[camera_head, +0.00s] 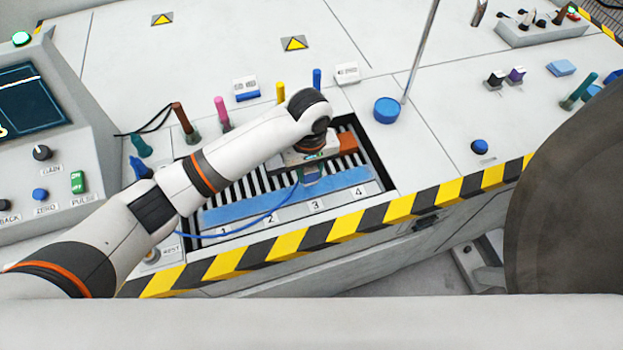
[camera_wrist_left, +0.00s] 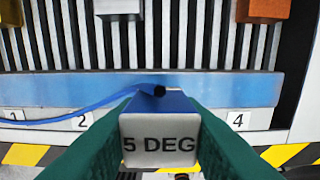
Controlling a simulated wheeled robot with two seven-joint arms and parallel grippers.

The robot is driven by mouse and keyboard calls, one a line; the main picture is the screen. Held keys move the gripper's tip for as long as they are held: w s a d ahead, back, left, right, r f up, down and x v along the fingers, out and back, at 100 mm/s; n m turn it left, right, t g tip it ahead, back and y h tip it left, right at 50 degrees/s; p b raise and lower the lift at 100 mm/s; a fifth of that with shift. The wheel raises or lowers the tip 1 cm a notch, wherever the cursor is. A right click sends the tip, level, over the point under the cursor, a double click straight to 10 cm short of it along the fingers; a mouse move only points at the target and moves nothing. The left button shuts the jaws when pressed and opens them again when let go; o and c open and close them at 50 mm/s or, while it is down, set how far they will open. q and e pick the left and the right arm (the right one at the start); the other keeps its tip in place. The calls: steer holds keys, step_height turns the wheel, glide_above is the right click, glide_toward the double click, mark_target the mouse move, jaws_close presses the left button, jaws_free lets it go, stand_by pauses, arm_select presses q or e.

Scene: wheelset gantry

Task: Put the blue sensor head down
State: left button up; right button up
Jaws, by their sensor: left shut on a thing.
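My left gripper (camera_head: 311,176) is shut on the blue sensor head. In the left wrist view its green fingers (camera_wrist_left: 160,135) flank the sensor head (camera_wrist_left: 158,145), which has a blue top, a white face marked "5 DEG" and a blue cable running off left. It is over the front of a slatted tray (camera_head: 350,126) with a blue strip (camera_head: 235,207) and labels 1 to 4. In the left wrist view it covers the place between labels 2 (camera_wrist_left: 82,121) and 4 (camera_wrist_left: 238,120). I cannot tell whether it touches the strip. My right gripper is not in view.
An orange block (camera_head: 348,143) lies on the slats, also in the left wrist view (camera_wrist_left: 262,10). Coloured pegs stand behind the tray. A thin rod rises near a blue knob (camera_head: 387,110). A large dark form (camera_head: 570,200) fills the right.

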mark_target(310, 181)
arm_select(q)
steer(key=shift+f, duration=2.05)
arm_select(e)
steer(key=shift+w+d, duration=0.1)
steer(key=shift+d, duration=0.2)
arm_select(q)
steer(key=o, duration=1.1)
steer(key=shift+f, duration=0.1)
step_height(310, 181, up, 12)
steer(key=shift+r, duration=0.15)
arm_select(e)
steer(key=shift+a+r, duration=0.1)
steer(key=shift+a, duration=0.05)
